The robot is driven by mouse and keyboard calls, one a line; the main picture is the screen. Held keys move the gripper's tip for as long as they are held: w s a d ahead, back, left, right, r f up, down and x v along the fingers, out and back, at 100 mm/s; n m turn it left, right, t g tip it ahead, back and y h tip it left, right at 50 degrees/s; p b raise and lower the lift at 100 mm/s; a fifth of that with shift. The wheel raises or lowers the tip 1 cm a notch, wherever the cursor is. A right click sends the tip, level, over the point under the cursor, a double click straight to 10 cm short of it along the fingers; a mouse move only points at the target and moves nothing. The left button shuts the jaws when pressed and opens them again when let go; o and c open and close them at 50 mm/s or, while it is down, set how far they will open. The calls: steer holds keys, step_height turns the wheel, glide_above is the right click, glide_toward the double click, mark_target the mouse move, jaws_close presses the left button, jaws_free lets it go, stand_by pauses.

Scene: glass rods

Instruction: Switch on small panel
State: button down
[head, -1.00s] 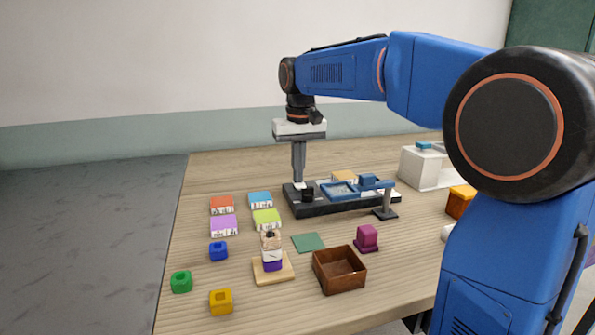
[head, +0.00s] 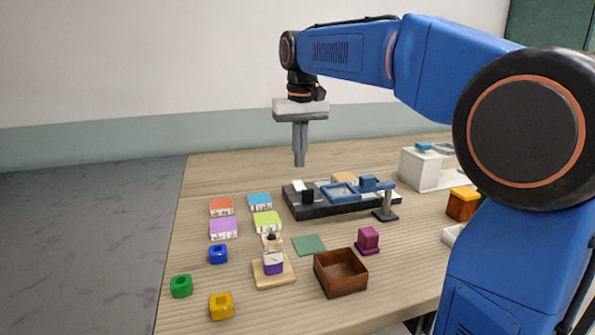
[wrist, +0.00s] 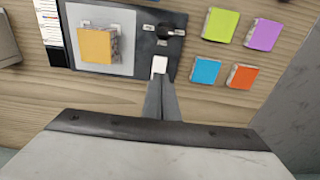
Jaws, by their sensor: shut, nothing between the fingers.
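The small panel is a dark base (head: 322,210) on the table. At its left end are a white switch (head: 298,186) and a black knob (head: 308,196). In the wrist view the white switch (wrist: 159,65) lies just past my fingertips, with the knob (wrist: 166,32) beyond it. My gripper (head: 300,164) is shut and empty, pointing down in the air above the switch, apart from it. Its fingers also show in the wrist view (wrist: 161,82). I cannot tell the switch's on or off state.
A blue tray and blue block (head: 370,182) sit on the panel's right part, with a stand (head: 385,212) in front. Orange (head: 221,207), blue, purple and green blocks lie to the left. A brown box (head: 341,272) and green mat (head: 309,245) are nearer.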

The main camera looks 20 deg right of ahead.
mark_target(297, 182)
step_height(297, 182, up, 8)
steer(key=shift+s+r, duration=0.2)
steer(key=shift+s, duration=0.1)
steer(key=shift+t, duration=0.3)
steer(key=shift+r, duration=0.1)
stand_by(0.4)
steer(key=f, duration=0.4)
steer(key=w+f, duration=0.1)
steer(key=f, duration=0.4)
steer(key=w+f, duration=0.1)
steer(key=f, duration=0.3)
steer(key=shift+w+f, duration=0.15)
steer(key=shift+f, duration=0.25)
